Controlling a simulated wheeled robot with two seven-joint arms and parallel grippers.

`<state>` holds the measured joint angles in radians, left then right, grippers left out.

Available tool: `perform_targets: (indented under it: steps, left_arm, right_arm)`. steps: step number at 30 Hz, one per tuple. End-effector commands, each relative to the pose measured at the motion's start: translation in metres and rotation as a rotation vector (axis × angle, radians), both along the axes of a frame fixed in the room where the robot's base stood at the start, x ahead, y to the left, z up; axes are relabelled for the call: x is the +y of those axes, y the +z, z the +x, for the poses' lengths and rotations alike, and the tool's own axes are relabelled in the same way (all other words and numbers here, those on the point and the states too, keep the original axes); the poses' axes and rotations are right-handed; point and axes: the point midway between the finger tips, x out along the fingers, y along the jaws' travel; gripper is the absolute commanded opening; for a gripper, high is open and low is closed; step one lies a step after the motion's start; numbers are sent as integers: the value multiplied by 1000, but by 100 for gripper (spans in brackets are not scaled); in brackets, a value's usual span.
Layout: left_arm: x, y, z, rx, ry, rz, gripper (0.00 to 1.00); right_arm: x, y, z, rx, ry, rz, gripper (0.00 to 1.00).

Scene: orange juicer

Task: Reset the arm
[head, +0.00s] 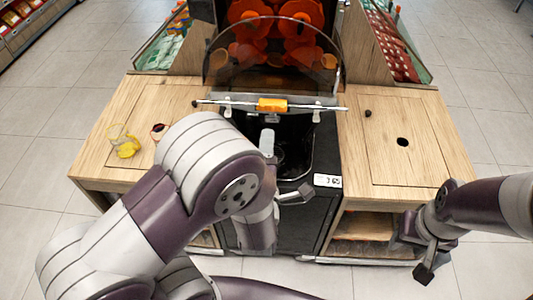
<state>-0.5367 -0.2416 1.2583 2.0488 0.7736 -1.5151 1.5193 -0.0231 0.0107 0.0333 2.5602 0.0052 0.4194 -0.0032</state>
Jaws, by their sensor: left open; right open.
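The orange juicer (212,20) stands at the centre behind a wooden counter, with orange parts behind a clear curved cover (325,50). An orange handle piece (272,104) sits on a bar across the cover's lower edge. My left gripper (281,168) is open in front of the dark opening below the bar. I see nothing held in it, though my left arm partly blocks the view. My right gripper (416,249) is open and empty, in front of the right cabinet's lower shelf.
The right counter (385,165) is bare around a round hole (402,142). A price tag (328,181) is on the dark unit. Side bins (385,40) stand behind. Open tiled floor (490,100) lies to the right.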

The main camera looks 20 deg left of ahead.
Motion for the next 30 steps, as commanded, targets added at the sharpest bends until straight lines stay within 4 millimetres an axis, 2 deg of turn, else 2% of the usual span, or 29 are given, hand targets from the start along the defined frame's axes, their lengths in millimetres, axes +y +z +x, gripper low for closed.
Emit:
perform_targets:
  steps: [5, 20, 22, 25, 27, 30]
  left_arm:
    - [-3, 0, -14, 0, 0, 0, 51]
    - [-3, 0, -14, 6, 1, 20, 51]
    - [-5, -15, -14, 103, -15, 107, 51]
    - [-30, -69, -25, 440, -204, 343, 51]
    - [-56, -96, -42, 691, -453, 556, 51]
    - [-69, -110, -79, 968, -866, 868, 51]
  right_arm:
    - [0, -3, 0, 0, 0, 0, 43]
    - [0, -2, 0, 0, 0, 0, 43]
    - [0, -2, 0, 0, 0, 0, 43]
    - [0, -2, 0, 0, 0, 0, 43]
    - [0, -2, 0, 0, 0, 0, 43]
    - [0, -2, 0, 0, 0, 0, 43]
